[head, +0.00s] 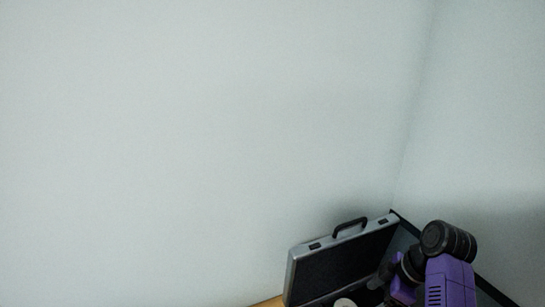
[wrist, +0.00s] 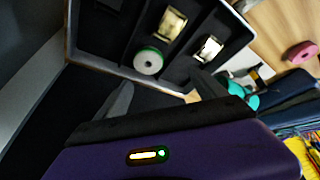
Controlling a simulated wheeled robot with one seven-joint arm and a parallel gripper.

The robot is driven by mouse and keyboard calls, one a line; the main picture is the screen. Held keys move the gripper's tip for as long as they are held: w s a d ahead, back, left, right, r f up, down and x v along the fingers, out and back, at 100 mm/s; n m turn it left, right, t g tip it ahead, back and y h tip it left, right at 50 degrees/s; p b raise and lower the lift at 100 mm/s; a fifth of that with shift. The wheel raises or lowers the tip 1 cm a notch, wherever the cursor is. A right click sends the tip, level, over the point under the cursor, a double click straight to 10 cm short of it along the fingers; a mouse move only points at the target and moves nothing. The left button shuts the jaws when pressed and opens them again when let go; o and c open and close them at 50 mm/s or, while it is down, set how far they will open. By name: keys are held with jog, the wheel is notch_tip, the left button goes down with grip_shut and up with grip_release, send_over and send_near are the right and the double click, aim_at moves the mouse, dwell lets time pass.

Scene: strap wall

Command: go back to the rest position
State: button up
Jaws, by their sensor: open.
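My gripper (wrist: 160,80) shows in the wrist view with its two dark fingers spread apart and nothing between them. Its purple body fills the bottom of that view. Beyond the fingertips is an open case (wrist: 110,68) with a dark lining and compartments. In it are a white roll (wrist: 148,61) with a green edge and two shiny gold-toned pieces (wrist: 173,22) (wrist: 209,48). In the head view my purple arm is at the bottom right, in front of the open silver-edged case (head: 291,272); the gripper's fingers are hard to make out there.
Pale bare walls (head: 200,130) fill most of the head view and meet in a corner behind the case. In the wrist view, a pink ring (wrist: 301,51) lies on a wooden surface (wrist: 270,25) at the right. A teal object (wrist: 243,99) and dark and yellow items crowd below it.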

jog(key=w+d+r+m+t+h, duration=0.2)
jog(key=w+d+r+m+t, duration=0.25)
jog(key=w, duration=0.25)
jog(key=s+d+f+m+t+h+b, duration=0.2)
jog(key=s+f+m+t+h, duration=0.2)
jog(key=s+m+t, duration=0.25)
jog(key=s+a+b, duration=0.1)
jog(key=s+a, duration=0.2)
jog(key=s, duration=1.1)
jog(key=s+a+m+t+y+b, duration=0.1)
jog(key=s+a, duration=0.3)
jog(key=s, duration=1.1)
jog(key=s+a+m+y+b, duration=0.1)
jog(key=s+a+b, duration=0.2)
jog(key=s, duration=1.1)
jog(key=shift+s+a+f+t, duration=0.15)
jog(key=shift+a+f+t, duration=0.2)
jog(key=shift+a, duration=0.35)
